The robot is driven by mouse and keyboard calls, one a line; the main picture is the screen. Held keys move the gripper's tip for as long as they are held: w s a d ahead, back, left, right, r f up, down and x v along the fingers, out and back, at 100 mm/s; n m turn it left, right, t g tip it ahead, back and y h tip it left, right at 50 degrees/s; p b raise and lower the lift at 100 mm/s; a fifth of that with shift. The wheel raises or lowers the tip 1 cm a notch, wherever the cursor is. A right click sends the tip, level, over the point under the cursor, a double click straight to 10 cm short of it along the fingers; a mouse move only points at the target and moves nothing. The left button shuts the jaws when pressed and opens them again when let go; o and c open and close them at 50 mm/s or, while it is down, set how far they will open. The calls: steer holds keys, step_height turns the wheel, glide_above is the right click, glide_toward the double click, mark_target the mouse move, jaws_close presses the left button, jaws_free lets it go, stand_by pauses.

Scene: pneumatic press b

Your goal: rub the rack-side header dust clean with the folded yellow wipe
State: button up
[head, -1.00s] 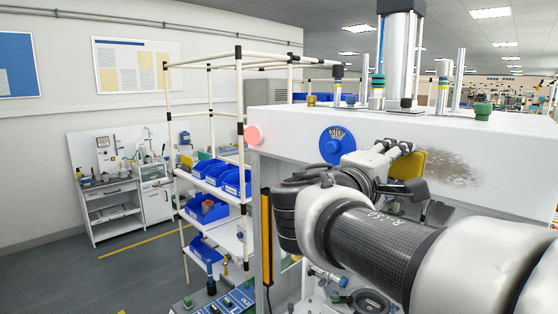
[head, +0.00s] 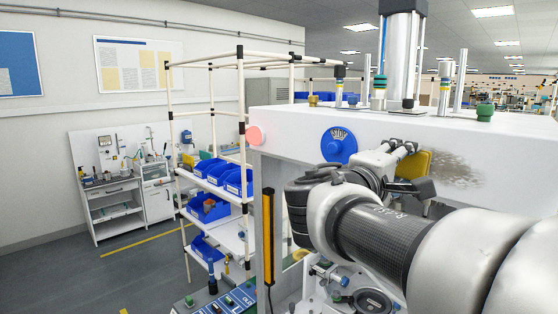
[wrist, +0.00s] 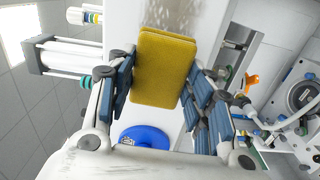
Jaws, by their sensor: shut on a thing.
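The folded yellow wipe (wrist: 163,65) is held between the blue-padded fingers of my gripper (wrist: 158,88) in the wrist view. In the head view the wipe (head: 416,165) shows partly behind my wrist, in front of the white press header (head: 290,128). A grey-brown dust patch (head: 456,168) lies on the header face, just right of the wipe. Dust (wrist: 234,22) also shows beyond the wipe's far edge in the wrist view. I cannot tell whether the wipe touches the header. The face behind the wipe is hidden.
A blue round stop sign (head: 339,145) is on the header left of my wrist. A rack with blue bins (head: 238,182) stands left.

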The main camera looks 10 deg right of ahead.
mark_target(421, 169)
steer(key=shift+x, duration=0.8)
steer(key=shift+b, duration=0.3)
steer(key=shift+s+d+b, duration=0.45)
steer(key=shift+s+b, duration=0.1)
steer(key=shift+s, duration=0.15)
steer(key=shift+s+d+b, duration=0.45)
steer(key=shift+s+b, duration=0.1)
steer(key=shift+s, duration=0.15)
steer(key=shift+s+d+b, duration=1.2)
steer(key=shift+s+d, duration=0.2)
steer(key=shift+s, duration=0.15)
steer(key=shift+s+d+b, duration=0.6)
steer(key=shift+s+d, duration=0.35)
steer(key=shift+s, duration=0.25)
steer(key=shift+s+d+b, duration=0.6)
steer(key=shift+s+d, duration=0.35)
steer(key=shift+s, duration=0.3)
steer(key=shift+b, duration=0.35)
steer(key=shift+w+a+b, duration=0.25)
steer(key=shift+w+a, duration=0.3)
steer(key=shift+w, duration=0.2)
steer(key=shift+w+a+b, duration=0.25)
steer(key=shift+w+a, duration=0.35)
steer(key=shift+w, duration=0.1)
